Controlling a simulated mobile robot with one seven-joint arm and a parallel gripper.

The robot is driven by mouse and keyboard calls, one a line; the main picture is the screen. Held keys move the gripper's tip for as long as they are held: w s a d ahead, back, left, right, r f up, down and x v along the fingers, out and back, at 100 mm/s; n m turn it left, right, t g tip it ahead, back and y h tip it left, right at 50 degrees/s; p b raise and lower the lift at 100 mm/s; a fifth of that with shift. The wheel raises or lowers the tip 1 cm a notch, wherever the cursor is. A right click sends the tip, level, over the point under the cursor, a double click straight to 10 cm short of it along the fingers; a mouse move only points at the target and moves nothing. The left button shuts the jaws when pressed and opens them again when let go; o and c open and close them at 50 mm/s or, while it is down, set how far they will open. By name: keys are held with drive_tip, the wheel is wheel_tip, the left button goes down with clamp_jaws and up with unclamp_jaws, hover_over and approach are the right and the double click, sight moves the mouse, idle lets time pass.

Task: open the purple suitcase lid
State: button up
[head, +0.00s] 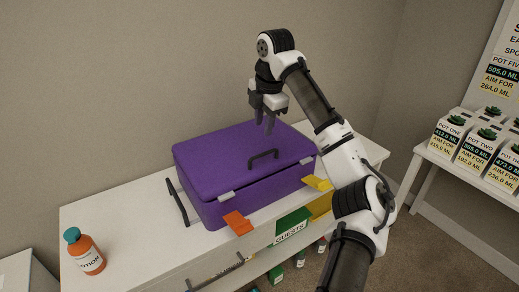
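The purple suitcase (243,170) sits on the white cabinet top, with its lid down. A dark handle (263,154) shows on the lid. A grey latch (227,195) and another grey latch (306,161) show on the lid's front edge. An orange flap (238,222) and a yellow flap (317,183) stick out at the front below them. My gripper (267,123) points down above the back part of the lid, beyond the handle in the picture. Its fingers look apart with nothing between them. Whether the tips touch the lid is hard to tell.
An orange bottle (88,252) with a teal cap stands on the cabinet (128,215) at left. A dark handle (177,202) is left of the suitcase. A green "GUESTS" box (292,226) is below the front edge. Labelled pots (452,131) stand on a white table at right.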

sight(259, 157)
drive_tip(key=f, duration=0.3)
drive_tip(key=w+a+f+p, duration=0.1)
drive_tip(key=f, duration=0.3)
drive_tip(key=f+p, duration=0.1)
drive_tip(key=f, duration=0.2)
drive_tip(key=shift+w+a+f, duration=0.15)
drive_tip(key=shift+w+f, duration=0.2)
drive_tip(key=shift+w, duration=0.05)
clamp_jaws()
